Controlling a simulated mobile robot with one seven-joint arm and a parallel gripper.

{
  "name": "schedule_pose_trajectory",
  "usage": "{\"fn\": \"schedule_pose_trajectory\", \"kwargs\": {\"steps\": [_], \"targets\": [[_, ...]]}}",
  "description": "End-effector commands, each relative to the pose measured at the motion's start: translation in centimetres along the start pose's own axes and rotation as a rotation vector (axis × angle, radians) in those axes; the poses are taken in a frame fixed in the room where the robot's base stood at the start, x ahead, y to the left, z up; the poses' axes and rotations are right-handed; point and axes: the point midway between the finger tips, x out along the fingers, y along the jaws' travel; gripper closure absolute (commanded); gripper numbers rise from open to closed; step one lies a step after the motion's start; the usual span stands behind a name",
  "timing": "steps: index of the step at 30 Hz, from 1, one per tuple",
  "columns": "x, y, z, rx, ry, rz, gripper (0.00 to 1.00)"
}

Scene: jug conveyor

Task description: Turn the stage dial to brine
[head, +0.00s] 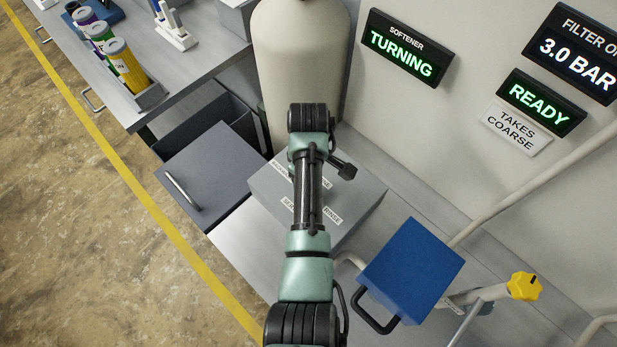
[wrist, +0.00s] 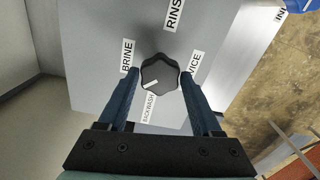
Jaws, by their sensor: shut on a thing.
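The stage dial (wrist: 160,76) is a dark lobed knob on a grey box face in the wrist view. Its white pointer mark lies at the lower left, towards the BACKWASH label (wrist: 148,108). The BRINE label (wrist: 127,56) is at the left, RINSE (wrist: 174,14) at the top and SERVICE (wrist: 193,67) at the right, partly covered by a finger. My gripper (wrist: 159,73) is shut on the dial, one blue finger on each side. In the head view my arm hides the dial on the grey control box (head: 367,205); the SOFTENER display (head: 406,48) reads TURNING.
A tall cream tank (head: 299,55) stands behind the control box. A blue box with a handle (head: 412,265) and a yellow valve knob (head: 524,286) are at the right. A grey drawer (head: 207,177) stands open at the left. Another display (head: 541,102) reads READY.

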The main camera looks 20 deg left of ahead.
Motion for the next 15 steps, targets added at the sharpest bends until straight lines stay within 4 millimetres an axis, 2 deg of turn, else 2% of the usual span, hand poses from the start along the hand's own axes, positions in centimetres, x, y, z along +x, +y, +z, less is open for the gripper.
{"fn": "schedule_pose_trajectory", "kwargs": {"steps": [15], "targets": [[-0.19,0.04,0.01,0.474,0.0,0.002,0.9]]}}
